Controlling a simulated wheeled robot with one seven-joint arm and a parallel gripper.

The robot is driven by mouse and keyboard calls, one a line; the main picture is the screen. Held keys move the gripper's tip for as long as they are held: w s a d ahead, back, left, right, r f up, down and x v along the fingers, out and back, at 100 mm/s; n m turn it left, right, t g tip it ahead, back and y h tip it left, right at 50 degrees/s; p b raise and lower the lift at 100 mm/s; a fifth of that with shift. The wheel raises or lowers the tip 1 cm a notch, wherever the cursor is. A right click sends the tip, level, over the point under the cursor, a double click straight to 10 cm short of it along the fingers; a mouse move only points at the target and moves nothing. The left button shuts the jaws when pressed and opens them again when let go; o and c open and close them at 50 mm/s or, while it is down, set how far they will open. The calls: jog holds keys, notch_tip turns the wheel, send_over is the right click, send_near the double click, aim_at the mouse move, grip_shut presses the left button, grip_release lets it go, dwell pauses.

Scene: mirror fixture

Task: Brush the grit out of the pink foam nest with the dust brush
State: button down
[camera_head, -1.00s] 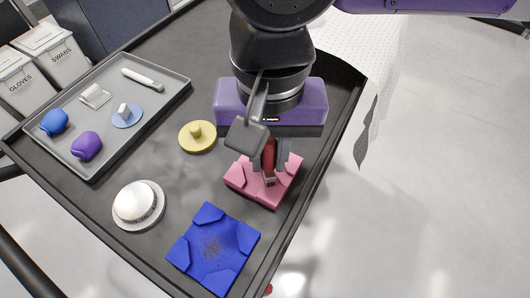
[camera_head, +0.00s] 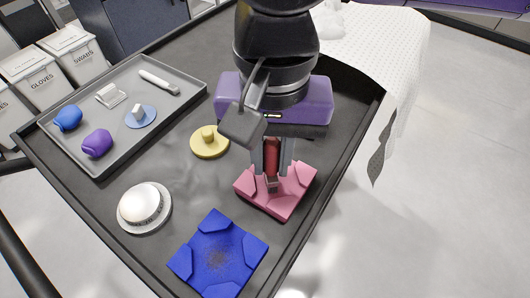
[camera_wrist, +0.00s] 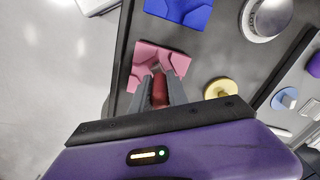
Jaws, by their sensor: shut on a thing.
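The pink foam nest (camera_head: 284,203) lies near the right edge of the dark cart top, and it also shows in the wrist view (camera_wrist: 149,52). My gripper (camera_head: 271,172) points down over it, shut on the dust brush (camera_head: 271,158), which has a red handle. The brush also shows between the fingers in the wrist view (camera_wrist: 159,90). Its lower end is at the nest's middle; I cannot tell whether it touches. The fingers and brush hide the nest's centre, so no grit is visible there.
A blue foam nest (camera_head: 240,245) with dark specks lies in front. A white dome on a round base (camera_head: 162,218), a yellow knobbed disc (camera_head: 209,151) and a grey tray (camera_head: 180,98) with several items stand to the left. A raised rim borders the cart.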

jog(key=shift+s+d, duration=0.6)
jog(key=shift+d, duration=0.15)
jog(key=shift+r+p, duration=1.35)
jog(key=shift+r, duration=1.6)
jog(key=shift+r, duration=0.1)
jog(key=shift+r+p, duration=0.95)
jog(key=shift+r, duration=0.45)
